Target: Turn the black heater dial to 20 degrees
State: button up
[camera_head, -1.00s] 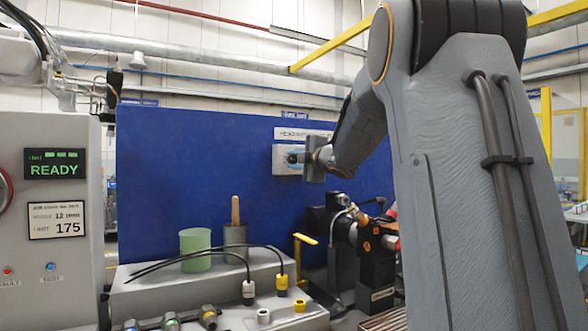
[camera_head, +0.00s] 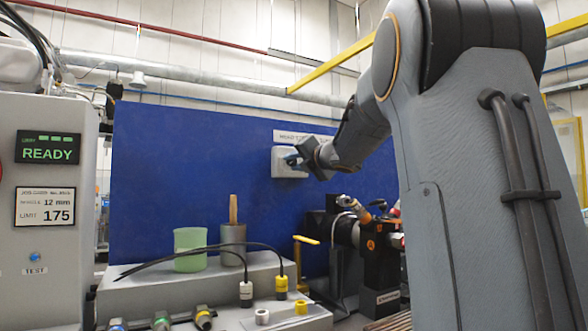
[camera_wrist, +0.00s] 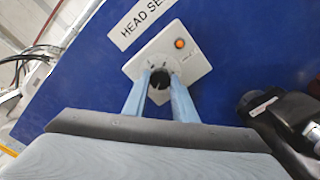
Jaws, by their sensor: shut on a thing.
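The black heater dial (camera_wrist: 160,80) sits on a pale square control box (camera_wrist: 188,53) on the blue panel, and the box also shows in the head view (camera_head: 283,154). An orange round light (camera_wrist: 179,43) is on the box beside the dial. My gripper (camera_wrist: 162,77) has its two blue-grey fingers on either side of the dial, shut on it; in the head view my gripper (camera_head: 297,161) is at the box's front. The wrist view looks rolled against the box. The dial's pointer and scale are too small to read, and the head view hides the dial.
A dark machine unit (camera_head: 385,245) stands below and right of the box. A green cup (camera_head: 189,251) and a grey cylinder with a wooden handle (camera_head: 232,243) stand on a grey step. A cabinet (camera_head: 45,270) reading READY is at left. The blue panel around the box is clear.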

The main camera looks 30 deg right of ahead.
jog(key=shift+n, duration=0.5)
jog(key=o, duration=1)
jog(key=shift+o, duration=0.2)
jog(key=shift+s, duration=0.1)
jog(key=s, duration=0.7)
jog(key=shift+s+d+b, duration=0.15)
jog(key=shift+s+b, duration=0.15)
